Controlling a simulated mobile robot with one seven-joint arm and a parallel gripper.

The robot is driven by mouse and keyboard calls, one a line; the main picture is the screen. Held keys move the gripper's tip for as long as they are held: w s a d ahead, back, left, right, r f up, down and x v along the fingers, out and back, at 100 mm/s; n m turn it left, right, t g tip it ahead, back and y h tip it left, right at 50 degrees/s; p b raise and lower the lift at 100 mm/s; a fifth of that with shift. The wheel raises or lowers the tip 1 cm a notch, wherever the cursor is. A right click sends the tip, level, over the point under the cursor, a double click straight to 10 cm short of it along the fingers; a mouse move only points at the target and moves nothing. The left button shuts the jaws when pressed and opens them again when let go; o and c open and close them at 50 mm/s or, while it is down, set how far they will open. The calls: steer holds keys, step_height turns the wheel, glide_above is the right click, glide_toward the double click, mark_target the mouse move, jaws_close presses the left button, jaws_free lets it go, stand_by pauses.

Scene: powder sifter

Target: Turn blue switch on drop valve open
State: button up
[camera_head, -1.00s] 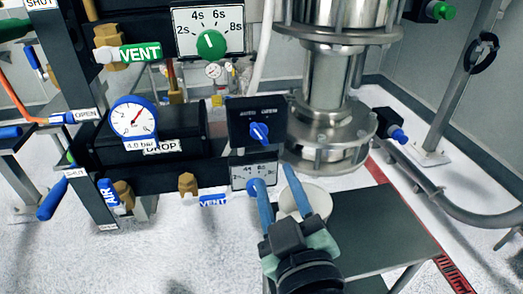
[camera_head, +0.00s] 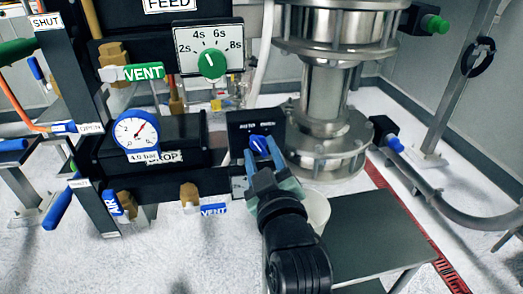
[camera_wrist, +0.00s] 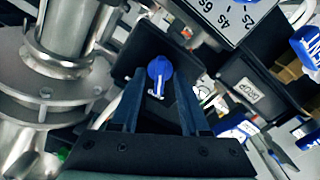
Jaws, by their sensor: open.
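The blue switch (camera_head: 260,144) sits on a black panel (camera_head: 240,126) of the drop valve, below the green timer dial and right of the gauge. It also shows in the wrist view (camera_wrist: 159,70), between and just beyond my fingers, with a white pointer mark on it. My gripper (camera_head: 262,163) is open, its two blue fingers pointing up at the switch. In the wrist view the gripper (camera_wrist: 157,95) has one finger on each side of the switch. I cannot tell whether either finger touches it. The fingers partly hide the lower panel in the head view.
A pressure gauge (camera_head: 135,130) and a DROP label (camera_head: 175,157) are left of the panel. A green dial (camera_head: 211,63) is above. A steel column (camera_head: 325,90) stands close on the right. A grey table (camera_head: 370,235) is at lower right.

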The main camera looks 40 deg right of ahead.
jaws_close()
